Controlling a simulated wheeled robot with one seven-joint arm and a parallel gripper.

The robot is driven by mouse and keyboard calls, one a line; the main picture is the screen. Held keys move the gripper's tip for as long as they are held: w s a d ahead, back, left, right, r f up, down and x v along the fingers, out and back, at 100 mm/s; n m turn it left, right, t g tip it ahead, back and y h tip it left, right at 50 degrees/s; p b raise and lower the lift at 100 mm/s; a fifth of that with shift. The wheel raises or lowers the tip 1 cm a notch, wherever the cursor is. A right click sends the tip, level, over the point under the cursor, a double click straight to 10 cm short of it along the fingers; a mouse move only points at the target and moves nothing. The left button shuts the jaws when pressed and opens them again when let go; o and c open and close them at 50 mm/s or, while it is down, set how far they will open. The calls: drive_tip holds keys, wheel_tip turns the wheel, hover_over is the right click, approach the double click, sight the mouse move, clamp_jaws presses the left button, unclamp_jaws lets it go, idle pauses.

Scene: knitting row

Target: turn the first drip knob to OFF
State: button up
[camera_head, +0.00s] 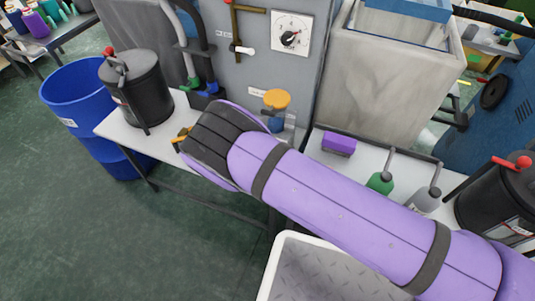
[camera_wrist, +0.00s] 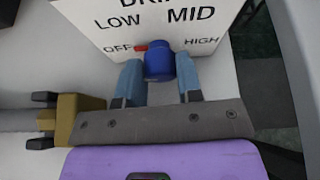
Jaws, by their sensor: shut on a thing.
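In the wrist view, a blue knob (camera_wrist: 160,66) sits at the lower edge of a white dial plate (camera_wrist: 120,28) marked LOW, MID, OFF and HIGH. The knob's red pointer (camera_wrist: 141,47) points left, right beside the word OFF. My gripper (camera_wrist: 160,78) is shut on the knob, with one blue finger on its left side and one on its right. In the head view, my purple arm reaches over the white bench, and its dark end hides the fingers and this knob.
A brass fitting (camera_wrist: 68,119) lies close to my gripper's left. In the head view, a black lidded pot (camera_head: 136,90) stands on the bench (camera_head: 170,138) at left, near a blue bin (camera_head: 75,100). A purple block (camera_head: 339,145) and bottles (camera_head: 381,181) stand right of my arm.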

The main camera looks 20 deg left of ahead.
drive_tip(key=shift+n, duration=0.4)
idle(0.3)
drive_tip(key=o, duration=0.7)
drive_tip(key=shift+c, duration=0.2)
drive_tip(key=v, duration=1)
drive_tip(key=shift+s+a+r, duration=0.15)
drive_tip(key=shift+s+a, duration=0.1)
drive_tip(key=shift+s, duration=0.1)
drive_tip(key=shift+s, duration=0.1)
